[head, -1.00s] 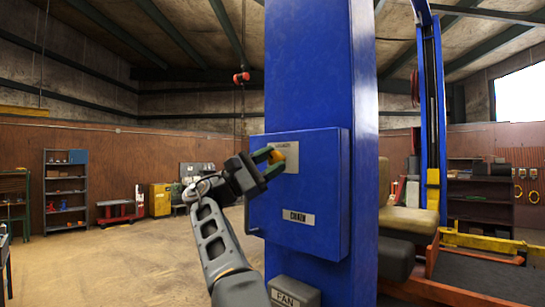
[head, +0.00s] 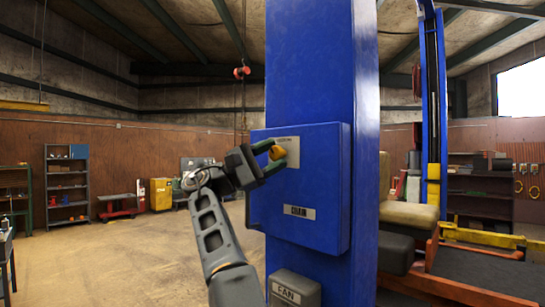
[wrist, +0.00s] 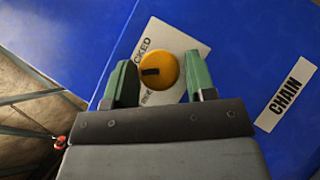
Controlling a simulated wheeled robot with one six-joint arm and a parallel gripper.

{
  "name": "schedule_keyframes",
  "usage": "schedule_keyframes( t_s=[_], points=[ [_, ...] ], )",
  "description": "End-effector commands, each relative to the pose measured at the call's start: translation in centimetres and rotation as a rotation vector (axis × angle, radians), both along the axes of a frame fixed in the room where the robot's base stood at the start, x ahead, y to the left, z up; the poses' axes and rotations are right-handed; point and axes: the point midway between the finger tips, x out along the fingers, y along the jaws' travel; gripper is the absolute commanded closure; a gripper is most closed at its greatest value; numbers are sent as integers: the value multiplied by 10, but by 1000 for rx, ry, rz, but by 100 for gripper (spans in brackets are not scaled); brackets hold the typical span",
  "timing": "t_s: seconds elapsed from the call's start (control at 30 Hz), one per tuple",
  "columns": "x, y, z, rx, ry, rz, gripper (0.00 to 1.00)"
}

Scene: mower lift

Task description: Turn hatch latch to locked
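The hatch latch is a round orange knob (wrist: 158,71) with a dark pointer mark on its left side in the wrist view. It sits on a pale label plate (wrist: 190,42) whose visible letters end in "CKED"; other lettering is partly hidden. The knob also shows in the head view (head: 277,153), on the front of a blue box (head: 325,180). My gripper (wrist: 160,82) has its green fingers apart, one on each side of the knob. A gap shows at the left finger; contact at the right finger is unclear.
The box is fixed to a blue column (head: 310,60) and carries a "CHAIN" label (head: 299,212). A grey "FAN" box (head: 292,288) is below it. A padded seat (head: 408,214) stands right of the column. The floor at left (head: 110,255) is open.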

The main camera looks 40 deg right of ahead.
Motion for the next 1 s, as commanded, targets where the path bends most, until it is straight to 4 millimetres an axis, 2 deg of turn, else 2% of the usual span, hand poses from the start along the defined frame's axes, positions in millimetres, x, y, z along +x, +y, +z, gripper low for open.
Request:
schedule_keyframes(
  t_s=[0.03, 0.13, 0.47, 0.57, 1.0],
  points=[
    [0, 0, 0, 0, 0, 0, 45],
    [0, 0, 0, 0, 0, 0, 35],
    [3, 4, -2, -1, 1, 1, 35],
    [9, 14, -8, -2, 3, 3, 35],
    [46, 83, -44, -1, 2, 3, 35]
  ],
)
